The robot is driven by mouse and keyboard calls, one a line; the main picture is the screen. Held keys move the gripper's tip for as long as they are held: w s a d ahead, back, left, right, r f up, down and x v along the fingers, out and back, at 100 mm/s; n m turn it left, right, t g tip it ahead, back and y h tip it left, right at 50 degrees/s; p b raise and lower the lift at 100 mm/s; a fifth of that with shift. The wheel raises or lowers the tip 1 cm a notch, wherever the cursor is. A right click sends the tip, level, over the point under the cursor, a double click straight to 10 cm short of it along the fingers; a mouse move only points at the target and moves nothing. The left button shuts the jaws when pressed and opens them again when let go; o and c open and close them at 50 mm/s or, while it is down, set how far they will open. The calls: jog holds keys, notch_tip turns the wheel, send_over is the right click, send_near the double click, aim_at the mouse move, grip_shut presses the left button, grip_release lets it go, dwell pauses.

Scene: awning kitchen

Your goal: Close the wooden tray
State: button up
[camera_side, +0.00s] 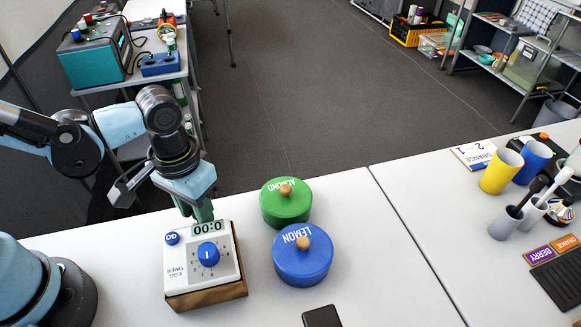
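A white egg timer (180,262) with a blue dial and a display reading 0:00 stands at the front left of the white table. A brown wooden tray (206,299) shows beneath its white body, along the near side. How far the tray stands out, if at all, is unclear from this angle. My gripper (199,212) points down at the timer's far edge, beside the display. Its green fingers look close together, and their tips are partly hidden behind the timer. Contact with the timer cannot be made out.
A green ALMOND pot (285,208) and a blue LEMON pot (302,266) stand right of the timer. A dark flat object (322,317) lies at the near edge. Yellow (501,172) and blue (533,160) cups stand far right. The table between is clear.

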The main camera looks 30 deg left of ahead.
jog(key=shift+o, duration=1.1)
jog(key=w+a, duration=0.5)
jog(key=shift+w+a+r, duration=0.1)
jog(key=shift+a+r, duration=0.05)
jog(key=shift+r, duration=0.1)
notch_tip(320, 180, up, 12)
jog(key=shift+s+d+f+m, duration=0.25)
jog(key=shift+d+f+m, duration=0.3)
jog(key=shift+d, duration=3.35)
jog(key=shift+s+d+f+m, duration=0.3)
jog(key=shift+d+f+m, duration=0.25)
jog(key=shift+d, duration=3.4)
jog(key=shift+s+d+f+m, duration=0.25)
jog(key=shift+d+f+m, duration=0.25)
jog(key=shift+d, duration=3.4)
jog(key=shift+r, duration=0.1)
